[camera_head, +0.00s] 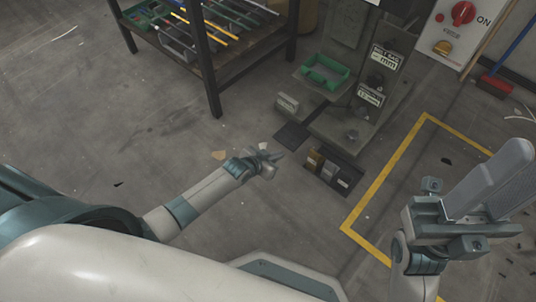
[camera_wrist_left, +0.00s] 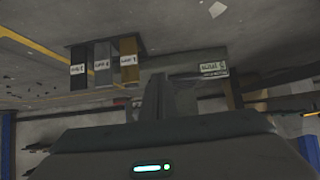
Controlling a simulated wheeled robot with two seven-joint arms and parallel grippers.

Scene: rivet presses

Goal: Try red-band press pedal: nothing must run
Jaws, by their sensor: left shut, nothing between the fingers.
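A grey press (camera_head: 360,120) stands on the floor at upper centre right of the head view, with white labels on it. I cannot make out a red band. At its foot a dark base holds brown, grey and black pedal-like blocks (camera_head: 333,168) with white labels. In the left wrist view the black (camera_wrist_left: 78,65), grey (camera_wrist_left: 103,65) and orange-brown (camera_wrist_left: 129,60) blocks stand side by side. My left gripper (camera_head: 277,157) is shut and empty, low and left of them, apparently apart. My right gripper (camera_head: 490,185) is raised at the right; its jaw state is unclear.
A panel with a red ON knob (camera_head: 463,14) stands upper right. A rack (camera_head: 215,70) is at upper left. Left floor is mostly clear.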

